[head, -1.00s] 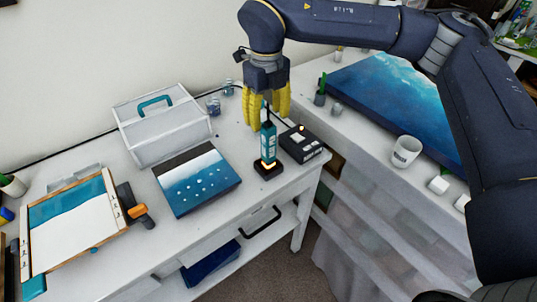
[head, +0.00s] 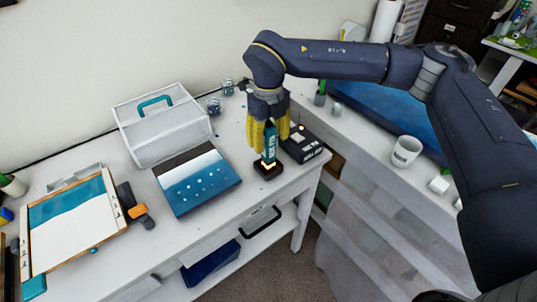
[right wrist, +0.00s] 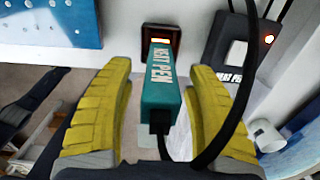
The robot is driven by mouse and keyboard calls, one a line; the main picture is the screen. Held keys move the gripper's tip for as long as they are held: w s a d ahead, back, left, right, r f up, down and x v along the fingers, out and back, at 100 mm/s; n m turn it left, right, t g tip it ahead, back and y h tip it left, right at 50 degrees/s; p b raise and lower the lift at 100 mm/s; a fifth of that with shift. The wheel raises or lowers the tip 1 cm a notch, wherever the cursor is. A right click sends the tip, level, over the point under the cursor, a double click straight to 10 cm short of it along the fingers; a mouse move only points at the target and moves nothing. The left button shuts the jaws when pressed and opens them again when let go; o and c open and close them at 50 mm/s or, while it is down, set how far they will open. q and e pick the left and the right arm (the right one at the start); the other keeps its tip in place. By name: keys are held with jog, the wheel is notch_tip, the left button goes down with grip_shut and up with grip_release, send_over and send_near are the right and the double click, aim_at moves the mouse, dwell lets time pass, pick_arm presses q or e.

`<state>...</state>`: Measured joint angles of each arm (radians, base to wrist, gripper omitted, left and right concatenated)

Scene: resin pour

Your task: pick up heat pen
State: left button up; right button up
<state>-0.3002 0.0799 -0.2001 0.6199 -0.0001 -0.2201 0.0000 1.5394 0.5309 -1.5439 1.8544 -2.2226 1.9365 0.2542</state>
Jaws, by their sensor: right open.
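The heat pen (head: 269,148) is a teal stick with white lettering, upright in a small black stand (head: 267,171) with an orange glow at its base. My right gripper (head: 268,146) has come down over the pen from above, with its yellow fingers on either side. In the right wrist view the heat pen (right wrist: 160,92) lies between the open fingers of the gripper (right wrist: 163,100), with a gap at each side. A black cable runs from the pen's top. My left gripper is not in view.
A black control box (head: 305,146) stands close to the right of the pen. A blue-and-white panel (head: 198,180) lies to the left, with a white toolbox (head: 160,130) behind. A clipboard (head: 75,225) lies farther left. A white mug (head: 405,151) stands on the right-hand surface.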

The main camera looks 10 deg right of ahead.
jog(key=shift+c, duration=0.3)
grip_shut()
dwell(0.3)
